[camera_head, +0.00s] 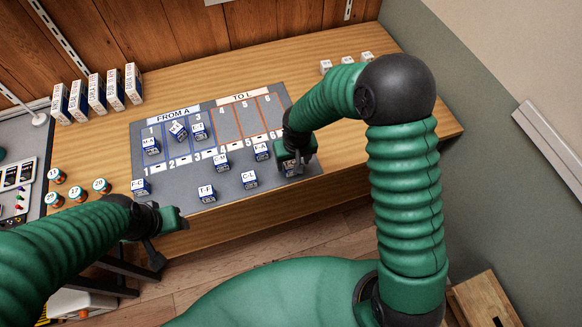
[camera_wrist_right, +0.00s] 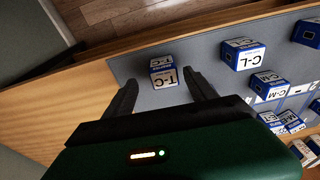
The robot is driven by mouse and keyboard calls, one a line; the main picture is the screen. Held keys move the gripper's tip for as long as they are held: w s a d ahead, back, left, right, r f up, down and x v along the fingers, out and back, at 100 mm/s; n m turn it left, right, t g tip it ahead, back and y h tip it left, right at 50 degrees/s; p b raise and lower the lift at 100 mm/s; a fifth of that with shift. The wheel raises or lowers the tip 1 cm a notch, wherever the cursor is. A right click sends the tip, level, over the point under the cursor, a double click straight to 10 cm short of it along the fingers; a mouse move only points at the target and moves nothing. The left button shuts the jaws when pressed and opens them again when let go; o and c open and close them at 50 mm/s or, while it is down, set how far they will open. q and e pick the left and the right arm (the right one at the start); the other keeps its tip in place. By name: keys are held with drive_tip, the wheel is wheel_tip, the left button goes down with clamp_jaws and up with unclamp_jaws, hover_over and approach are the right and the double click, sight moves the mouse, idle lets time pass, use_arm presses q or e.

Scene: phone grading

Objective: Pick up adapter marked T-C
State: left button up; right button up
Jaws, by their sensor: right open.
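The adapter marked T-C (camera_wrist_right: 163,72) is a small blue and white cube on the grey mat (camera_wrist_right: 140,66). In the right wrist view it lies just beyond and between the tips of my open right gripper (camera_wrist_right: 160,80); I cannot tell whether they touch it. In the head view my right gripper (camera_head: 294,168) is over the mat's front right corner and largely hides this adapter. My left gripper (camera_head: 170,232) is in front of the table's near edge, away from the adapters; its jaw opening is unclear.
Nearby adapters are C-L (camera_head: 249,180), F-A (camera_head: 262,151), C-M (camera_head: 221,161) and T-F (camera_head: 207,194). Others stand in the mat's left columns. White boxes (camera_head: 97,93) and several small round jars (camera_head: 78,193) are at the left.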

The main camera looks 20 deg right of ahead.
sight(290, 165)
drive_tip(key=f, duration=0.2)
drive_tip(key=w+f, duration=0.1)
drive_tip(key=f, duration=0.1)
drive_tip(key=shift+a+f, duration=0.1)
drive_tip(key=shift+a, duration=0.45)
drive_tip(key=shift+c, duration=0.7)
drive_tip(key=shift+s+d, duration=0.1)
drive_tip(key=shift+d, duration=0.2)
drive_tip(key=c, duration=1.2)
drive_tip(key=shift+a, duration=0.1)
clamp_jaws()
drive_tip(key=shift+r, duration=0.2)
